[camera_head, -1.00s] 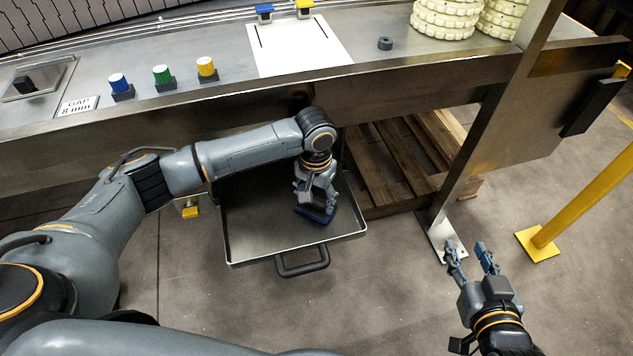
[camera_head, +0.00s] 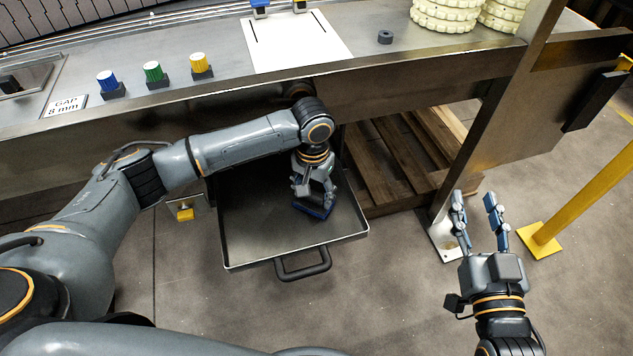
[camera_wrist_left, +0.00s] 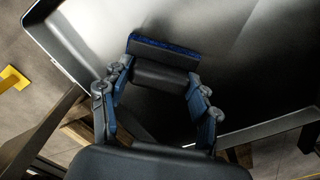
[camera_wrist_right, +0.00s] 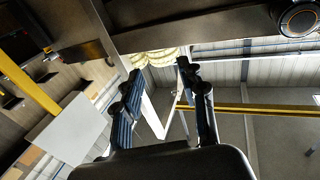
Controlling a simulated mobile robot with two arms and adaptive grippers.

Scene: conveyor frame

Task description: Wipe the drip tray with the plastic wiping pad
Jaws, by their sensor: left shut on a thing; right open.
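The drip tray (camera_head: 262,250) is a shallow grey metal tray with a raised rim and a dark handle at its front, set below the conveyor frame. My left gripper (camera_head: 316,196) is over the right part of the tray, pointing down. It is shut on the wiping pad (camera_head: 313,210), which has a dark grip and a blue underside. The left wrist view shows the pad (camera_wrist_left: 165,47) between the fingers, at the tray surface; I cannot tell whether it touches. My right gripper (camera_head: 475,205) is open and empty, right of the tray near the frame's leg.
The conveyor frame (camera_head: 420,68) runs above the tray's back. A wooden pallet (camera_head: 400,165) lies behind right of the tray. A slanted metal leg (camera_head: 480,140) and a yellow post (camera_head: 585,195) stand at the right. The floor in front of the tray is clear.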

